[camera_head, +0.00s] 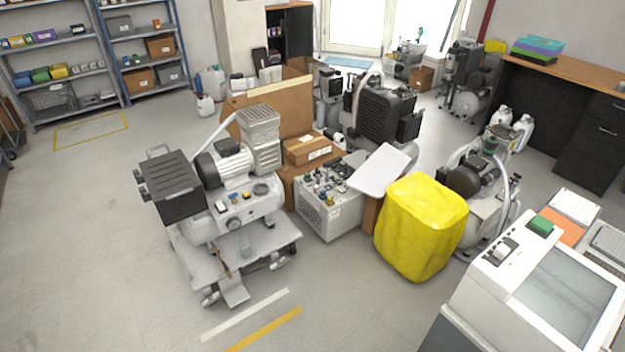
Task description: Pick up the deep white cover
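A white, rounded-corner panel (380,170), which looks like the white cover, lies tilted at the middle of the head view. It is between a grey control unit (328,215) and a yellow-covered block (422,228). Its depth and what bears it cannot be made out from this side. Neither of my grippers shows in this view.
A wheeled compressor (235,185) stands left of the middle. A small cardboard box (307,149) and a large one (275,105) are behind the grey unit. More compressors (385,115) crowd the back. A white machine (540,290) fills the lower right. Floor (90,230) is clear at left.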

